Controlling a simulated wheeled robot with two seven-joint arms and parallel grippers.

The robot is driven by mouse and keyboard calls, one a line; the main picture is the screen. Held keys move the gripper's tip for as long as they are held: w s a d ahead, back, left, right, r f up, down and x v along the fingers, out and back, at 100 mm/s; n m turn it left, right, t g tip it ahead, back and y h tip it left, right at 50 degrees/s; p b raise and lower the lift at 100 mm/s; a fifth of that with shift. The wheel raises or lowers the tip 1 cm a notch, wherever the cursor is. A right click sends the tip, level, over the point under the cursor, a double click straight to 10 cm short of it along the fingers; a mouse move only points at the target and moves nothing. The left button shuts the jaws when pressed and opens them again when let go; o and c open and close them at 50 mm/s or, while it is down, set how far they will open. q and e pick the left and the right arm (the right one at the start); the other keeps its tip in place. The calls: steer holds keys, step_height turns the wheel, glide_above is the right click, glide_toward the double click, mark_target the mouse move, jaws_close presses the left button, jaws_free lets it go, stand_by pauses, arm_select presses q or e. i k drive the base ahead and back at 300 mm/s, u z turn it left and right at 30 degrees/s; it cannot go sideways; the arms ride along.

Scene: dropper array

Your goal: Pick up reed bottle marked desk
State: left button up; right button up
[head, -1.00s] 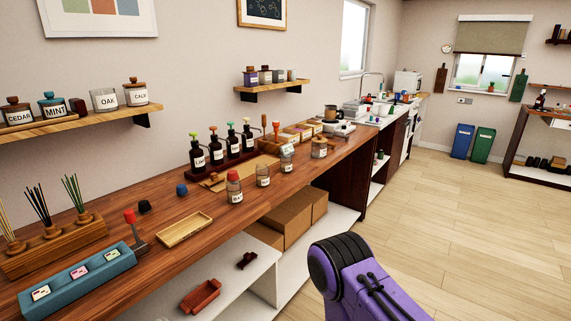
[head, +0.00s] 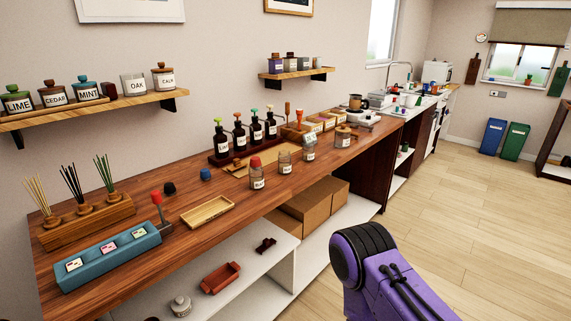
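Three reed bunches stand in a wooden rack at the left end of the long counter: a pale bunch (head: 36,196), a black bunch (head: 72,184) and a green-tipped bunch (head: 103,171). The wooden rack (head: 62,238) hides most of any bottles below the reeds, and I cannot read a "desk" mark on any of them. A teal block (head: 85,278) with several small picture tiles lies in front of the rack. Neither gripper shows; only a purple part of my arm is at the lower right.
A red-knobbed stamp (head: 157,199) and a shallow wooden tray (head: 207,212) stand right of the rack. Dark dropper bottles (head: 239,140) and labelled jars (head: 257,178) are farther along. A wall shelf (head: 85,113) with jars hangs above. Floor at right is open.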

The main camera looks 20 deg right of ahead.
mark_target(308, 146)
steer(key=k, duration=1.05)
steer(key=z, duration=1.5)
steer(key=i, duration=1.4)
steer(key=z, duration=0.6)
steer(key=i, duration=1.4)
steer(key=u, duration=1)
steer(key=i, duration=0.9)
steer(key=u, duration=0.9)
